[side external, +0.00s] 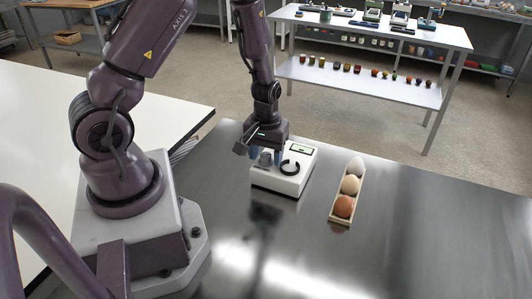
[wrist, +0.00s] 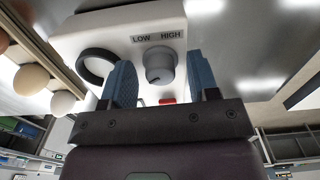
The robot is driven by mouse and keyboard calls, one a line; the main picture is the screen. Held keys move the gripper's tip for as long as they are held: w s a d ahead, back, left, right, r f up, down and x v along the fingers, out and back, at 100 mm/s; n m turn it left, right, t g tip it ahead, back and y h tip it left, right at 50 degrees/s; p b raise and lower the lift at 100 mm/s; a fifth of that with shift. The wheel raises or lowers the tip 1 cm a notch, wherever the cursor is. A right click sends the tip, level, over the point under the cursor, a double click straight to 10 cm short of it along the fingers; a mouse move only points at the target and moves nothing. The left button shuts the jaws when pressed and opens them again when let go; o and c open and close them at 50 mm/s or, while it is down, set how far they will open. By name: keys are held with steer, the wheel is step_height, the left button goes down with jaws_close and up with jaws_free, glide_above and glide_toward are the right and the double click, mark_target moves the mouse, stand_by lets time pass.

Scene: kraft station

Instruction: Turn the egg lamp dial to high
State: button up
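The egg lamp (side external: 274,180) is a white box on the metal table, with a black ring (side external: 290,168) and a small display on top. Its grey round dial (wrist: 159,66) shows in the wrist view below the printed words LOW, at left, and HIGH, at right. I cannot clearly tell which word the dial points to. My gripper (side external: 267,156) is low over the lamp at the dial. Its blue fingers are open, one on each side of the dial, with visible gaps in the wrist view.
A wooden tray (side external: 332,218) with a white, a cream and a brown egg lies right of the lamp. The metal table (side external: 420,240) is clear on the right and in front. A white table (side external: 40,125) stands at the left. Shelves and benches are far behind.

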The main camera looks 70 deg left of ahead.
mark_target(264, 156)
step_height(264, 156, up, 13)
stand_by(0.6)
steer(key=s+d+r+m+t, duration=0.2)
steer(key=s+d+r+m, duration=0.2)
steer(key=r, duration=0.4)
steer(key=s+d+r+m+t, duration=0.3)
steer(key=s+d+r+m, duration=0.2)
steer(key=s+d+r, duration=0.1)
step_height(264, 156, up, 2)
steer(key=shift+d+r+m+t, duration=0.15)
steer(key=shift+d+m+t, duration=0.15)
steer(key=shift+d, duration=0.4)
